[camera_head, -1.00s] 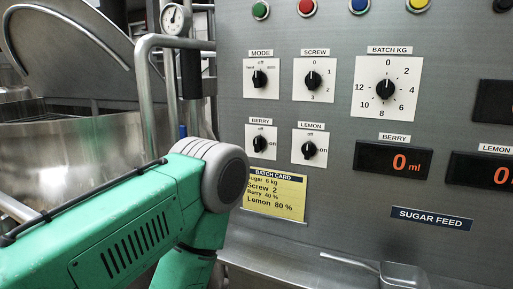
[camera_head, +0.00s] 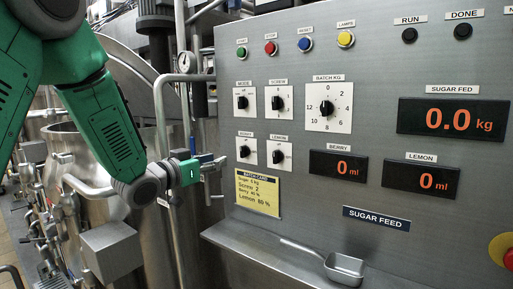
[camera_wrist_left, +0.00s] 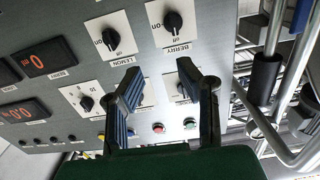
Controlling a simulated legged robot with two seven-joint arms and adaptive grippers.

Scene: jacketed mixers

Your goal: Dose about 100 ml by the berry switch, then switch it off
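The berry switch (camera_head: 245,151) is a black knob on a white plate at the panel's lower left. It also shows at the top of the left wrist view (camera_wrist_left: 172,22), upside down, its bar seeming to line up with "off". The berry display (camera_head: 338,167) reads 0 ml. My left gripper (camera_head: 216,165) is just left of the berry switch in the head view, apart from it. In the left wrist view, its two fingers (camera_wrist_left: 160,88) are spread with nothing between them, and the knob lies beyond their tips. My right gripper is not in view.
The lemon switch (camera_head: 278,156) sits close beside the berry switch. The batch card (camera_head: 257,193) is below. A shelf with a metal scoop (camera_head: 344,268) juts out under the panel. A metal pipe (camera_head: 184,120) and steel vessels stand left of the panel.

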